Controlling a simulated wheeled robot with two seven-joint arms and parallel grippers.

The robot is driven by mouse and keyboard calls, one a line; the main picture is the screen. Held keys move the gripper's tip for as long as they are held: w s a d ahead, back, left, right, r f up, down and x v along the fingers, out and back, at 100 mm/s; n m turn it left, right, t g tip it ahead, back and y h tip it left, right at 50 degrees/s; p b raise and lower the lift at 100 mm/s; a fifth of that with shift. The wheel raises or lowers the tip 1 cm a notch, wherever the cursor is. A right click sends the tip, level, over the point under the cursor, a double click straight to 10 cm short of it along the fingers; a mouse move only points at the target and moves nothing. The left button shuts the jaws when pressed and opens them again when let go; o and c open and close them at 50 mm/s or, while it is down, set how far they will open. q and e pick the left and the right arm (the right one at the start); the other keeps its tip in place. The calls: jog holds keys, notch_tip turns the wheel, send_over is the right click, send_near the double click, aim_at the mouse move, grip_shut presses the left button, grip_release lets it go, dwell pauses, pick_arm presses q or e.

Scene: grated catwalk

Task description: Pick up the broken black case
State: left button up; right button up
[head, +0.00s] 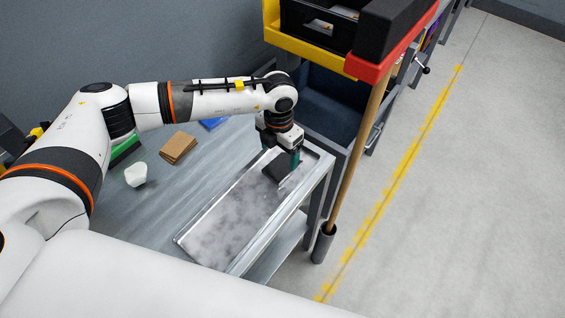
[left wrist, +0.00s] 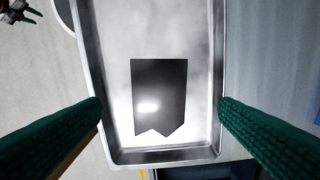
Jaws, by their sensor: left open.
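The broken black case (left wrist: 158,95) lies flat in a shallow metal tray (left wrist: 88,60) in the left wrist view. It is a dark rectangle with a jagged, notched lower edge. In the head view the case (head: 274,172) is at the far end of the tray (head: 192,240), partly hidden by my gripper. My left gripper (head: 290,158) is above the case, pointing down. In the left wrist view its green fingers (left wrist: 160,118) are spread wide on either side of the case, with nothing between them in contact. My right gripper is not in the head view.
The tray sits on a grey table (head: 200,190). A brown stack (head: 178,148), a white crumpled piece (head: 136,175), a green item (head: 125,150) and a blue item (head: 214,123) lie left of it. A wooden pole (head: 357,165) and a shelf with yellow and black bins (head: 318,32) stand close by right.

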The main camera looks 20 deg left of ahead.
aim_at(280, 167)
pick_arm(q)
jog(key=shift+w+f, duration=0.1)
jog(key=shift+f, duration=0.25)
notch_tip(280, 167, down, 4)
jog(key=shift+d+f+p, duration=0.1)
jog(key=shift+d+p, duration=0.05)
jog(key=shift+p, duration=0.75)
jog(key=shift+f, duration=0.5)
jog(key=c, duration=0.9)
jog(key=shift+c, duration=0.9)
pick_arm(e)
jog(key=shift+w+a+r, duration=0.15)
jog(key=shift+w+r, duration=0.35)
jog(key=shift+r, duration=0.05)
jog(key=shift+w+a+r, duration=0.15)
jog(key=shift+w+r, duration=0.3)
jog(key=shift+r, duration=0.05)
